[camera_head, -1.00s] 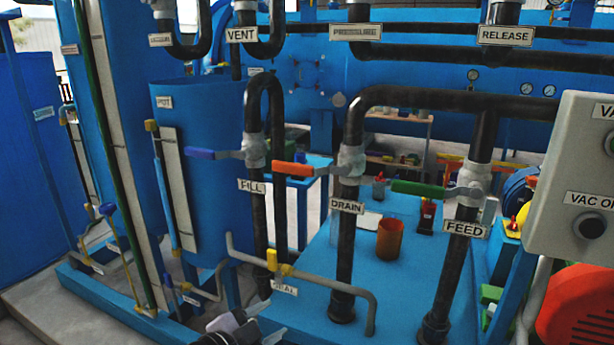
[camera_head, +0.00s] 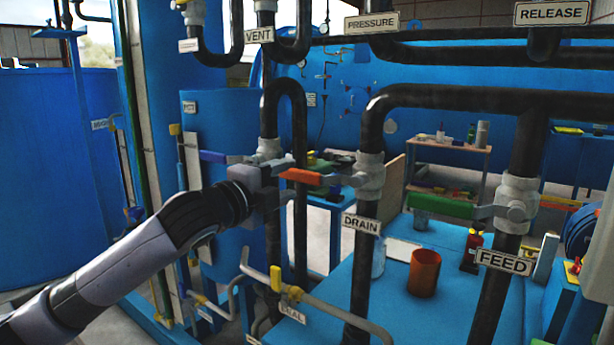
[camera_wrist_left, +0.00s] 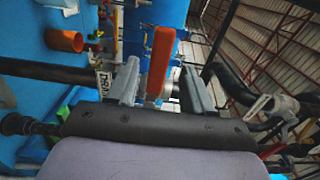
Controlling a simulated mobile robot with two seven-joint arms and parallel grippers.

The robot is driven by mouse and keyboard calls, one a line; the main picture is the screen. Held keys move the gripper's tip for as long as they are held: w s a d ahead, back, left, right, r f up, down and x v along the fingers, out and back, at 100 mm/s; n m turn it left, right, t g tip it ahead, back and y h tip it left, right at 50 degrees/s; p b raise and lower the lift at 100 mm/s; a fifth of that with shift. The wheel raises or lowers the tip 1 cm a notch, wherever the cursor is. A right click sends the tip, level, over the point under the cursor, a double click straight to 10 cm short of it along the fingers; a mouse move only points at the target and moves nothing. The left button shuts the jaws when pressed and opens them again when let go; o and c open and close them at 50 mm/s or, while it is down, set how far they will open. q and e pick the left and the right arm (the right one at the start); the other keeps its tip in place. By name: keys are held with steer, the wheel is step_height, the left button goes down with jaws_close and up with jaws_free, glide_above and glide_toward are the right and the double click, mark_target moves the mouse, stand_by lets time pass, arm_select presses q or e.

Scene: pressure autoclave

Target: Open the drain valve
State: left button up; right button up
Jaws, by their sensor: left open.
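The drain valve (camera_head: 370,176) is a grey valve body on a black pipe, above the DRAIN label (camera_head: 361,223). Its orange handle (camera_head: 302,176) points left, roughly level. My left gripper (camera_head: 284,180) is at the free left end of the handle. In the left wrist view the orange handle (camera_wrist_left: 160,58) stands between the two open fingers (camera_wrist_left: 157,88), with a gap visible on the right side. Whether a finger touches it I cannot tell. My right gripper is not in view.
The blue FILL handle (camera_head: 222,156) is just left of my gripper, partly behind it. The green FEED handle (camera_head: 440,204) is to the right. Black pipes stand close by. A yellow-handled SEAL valve (camera_head: 276,278) is below. An orange cup (camera_head: 423,272) stands on the blue platform.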

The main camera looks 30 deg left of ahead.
mark_target(295, 176)
arm_select(q)
steer(key=shift+w+d, duration=0.15)
steer(key=shift+w, duration=0.9)
steer(key=shift+w+d, duration=0.2)
steer(key=shift+w, duration=0.85)
steer(key=shift+w+d, duration=0.15)
steer(key=shift+w, duration=0.9)
jaws_close()
